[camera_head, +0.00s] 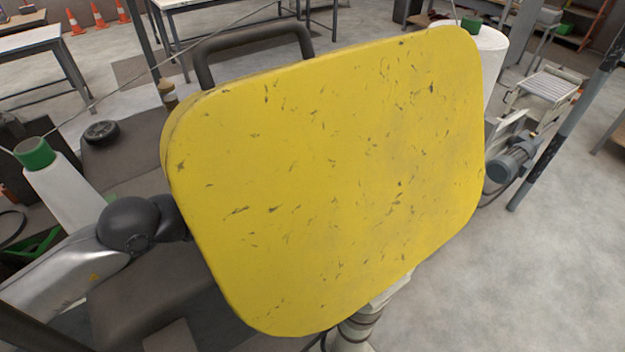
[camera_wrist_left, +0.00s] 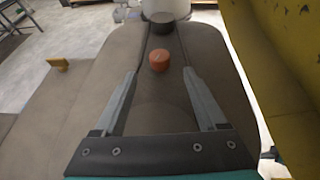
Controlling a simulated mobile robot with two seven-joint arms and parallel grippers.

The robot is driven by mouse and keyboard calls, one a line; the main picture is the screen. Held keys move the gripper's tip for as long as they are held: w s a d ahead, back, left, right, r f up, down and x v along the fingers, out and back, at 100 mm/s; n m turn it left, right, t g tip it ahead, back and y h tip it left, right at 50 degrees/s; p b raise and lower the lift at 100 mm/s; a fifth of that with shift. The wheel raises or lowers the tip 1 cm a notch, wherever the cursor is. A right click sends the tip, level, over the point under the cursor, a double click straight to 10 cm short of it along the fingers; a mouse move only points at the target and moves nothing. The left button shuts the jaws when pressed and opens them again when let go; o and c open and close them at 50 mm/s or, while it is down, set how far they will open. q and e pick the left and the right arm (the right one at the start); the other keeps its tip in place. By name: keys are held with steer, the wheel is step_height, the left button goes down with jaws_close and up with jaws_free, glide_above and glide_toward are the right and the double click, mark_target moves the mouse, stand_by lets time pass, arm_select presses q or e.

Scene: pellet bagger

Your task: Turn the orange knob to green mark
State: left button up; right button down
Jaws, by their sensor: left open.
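The orange knob (camera_wrist_left: 158,61) shows in the left wrist view, small and round, on a dark grey-brown surface. My left gripper (camera_wrist_left: 159,72) is open, and its two fingers point toward the knob. In the picture the knob lies between the fingertips; I see no contact and cannot tell the exact distance. No green mark can be made out. In the head view the knob and my left gripper are hidden behind a large yellow panel (camera_head: 330,180); only part of my left arm shows at the left. My right gripper is not in view.
In the left wrist view, a black round part (camera_wrist_left: 161,27) stands beyond the knob, before a white cylinder (camera_wrist_left: 165,9). A yellow surface fills the right side. A small yellow piece (camera_wrist_left: 57,63) is at the left. A dark handle-like bar (camera_head: 255,40) rises behind the panel.

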arm_select(q)
steer(key=p+x, duration=0.1)
steer(key=x, duration=0.6)
steer(key=shift+w+d+f, duration=0.2)
steer(key=shift+w+d, duration=0.05)
jaws_close()
stand_by(0.4)
